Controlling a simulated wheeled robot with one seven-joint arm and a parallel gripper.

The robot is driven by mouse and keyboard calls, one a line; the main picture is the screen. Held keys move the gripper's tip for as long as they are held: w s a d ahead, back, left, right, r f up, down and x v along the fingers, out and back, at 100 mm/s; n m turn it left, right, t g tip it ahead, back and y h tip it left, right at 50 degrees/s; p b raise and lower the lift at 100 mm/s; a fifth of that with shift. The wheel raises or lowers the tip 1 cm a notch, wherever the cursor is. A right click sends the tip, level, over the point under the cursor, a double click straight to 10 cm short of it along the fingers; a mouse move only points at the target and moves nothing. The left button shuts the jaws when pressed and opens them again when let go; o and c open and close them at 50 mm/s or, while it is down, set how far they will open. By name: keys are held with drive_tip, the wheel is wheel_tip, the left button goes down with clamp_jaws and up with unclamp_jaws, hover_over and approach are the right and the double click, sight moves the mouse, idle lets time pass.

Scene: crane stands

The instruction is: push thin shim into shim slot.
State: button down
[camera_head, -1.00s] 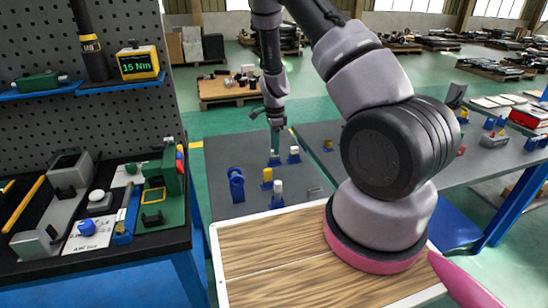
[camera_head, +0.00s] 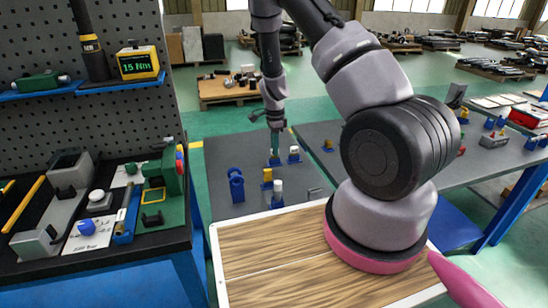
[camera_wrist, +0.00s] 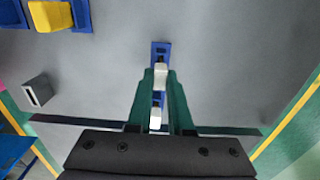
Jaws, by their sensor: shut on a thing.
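My gripper (camera_wrist: 160,88) has green fingers pointing down, closed on a small white piece (camera_wrist: 161,72), which I take to be the thin shim's grip. The shim's thin part cannot be made out. A blue stand (camera_wrist: 161,47) lies just beyond the fingertips, close to the white piece; I take it to be the shim slot, but the slot opening is hidden. A second white piece (camera_wrist: 155,118) shows further back between the fingers. In the head view my gripper (camera_head: 275,150) is low over a blue base (camera_head: 275,162) on the grey table.
Nearer are a yellow-topped stand (camera_head: 267,176), a white-topped stand (camera_head: 277,189) and a blue ring holder (camera_head: 236,185). A grey bracket (camera_wrist: 38,90) stands apart.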

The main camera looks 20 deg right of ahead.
drive_tip(key=shift+r, duration=2.45)
drive_tip(key=shift+s, duration=0.1)
